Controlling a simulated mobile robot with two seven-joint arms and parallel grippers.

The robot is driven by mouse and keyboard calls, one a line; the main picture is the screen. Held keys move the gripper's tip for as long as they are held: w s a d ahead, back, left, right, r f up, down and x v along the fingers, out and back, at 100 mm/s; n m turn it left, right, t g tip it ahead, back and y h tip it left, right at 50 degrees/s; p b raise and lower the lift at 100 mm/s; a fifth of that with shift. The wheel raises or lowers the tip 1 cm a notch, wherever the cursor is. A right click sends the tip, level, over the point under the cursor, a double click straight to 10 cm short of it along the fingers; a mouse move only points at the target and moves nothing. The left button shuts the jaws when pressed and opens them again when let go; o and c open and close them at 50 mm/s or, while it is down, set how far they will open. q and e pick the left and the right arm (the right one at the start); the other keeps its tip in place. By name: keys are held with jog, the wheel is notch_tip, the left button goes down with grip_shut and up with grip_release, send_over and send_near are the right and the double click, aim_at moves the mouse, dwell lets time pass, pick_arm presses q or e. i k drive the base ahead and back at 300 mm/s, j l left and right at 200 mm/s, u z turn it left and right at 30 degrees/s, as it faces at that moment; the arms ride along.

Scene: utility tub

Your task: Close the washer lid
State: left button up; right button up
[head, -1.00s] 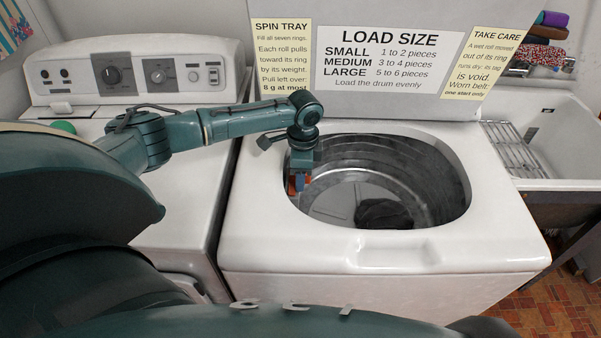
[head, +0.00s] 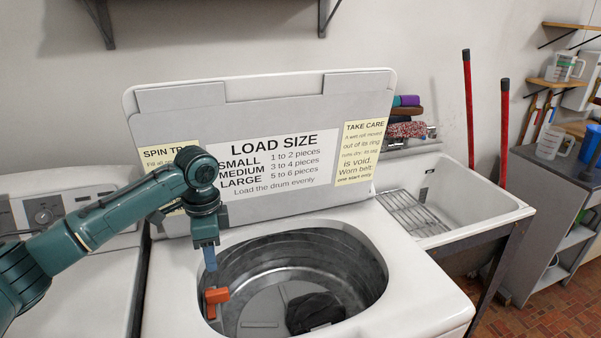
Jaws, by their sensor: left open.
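The washer lid (head: 290,115) stands raised at the back of the washer, leaning against or close to the wall, with signs on its inner face. The white washer (head: 405,290) has its drum opening (head: 270,262) uncovered. A dark crumpled cloth (head: 312,312) lies in the drum. My left gripper (head: 213,282) is open and points down over the left part of the drum opening, in front of the lid and apart from its face. Its blue and orange finger parts show, with nothing seen between them. My right gripper is out of view.
A second machine (head: 75,270) stands at the left. A utility sink (head: 490,210) with a wire rack (head: 415,212) is at the right, with rolled cloths (head: 405,115) behind it. Two red poles (head: 503,130) lean near the wall. Wall brackets (head: 325,15) hang above the lid.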

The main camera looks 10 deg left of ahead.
aim_at(283, 145)
jog(key=k+l, duration=0.75)
jog(key=k, duration=0.1)
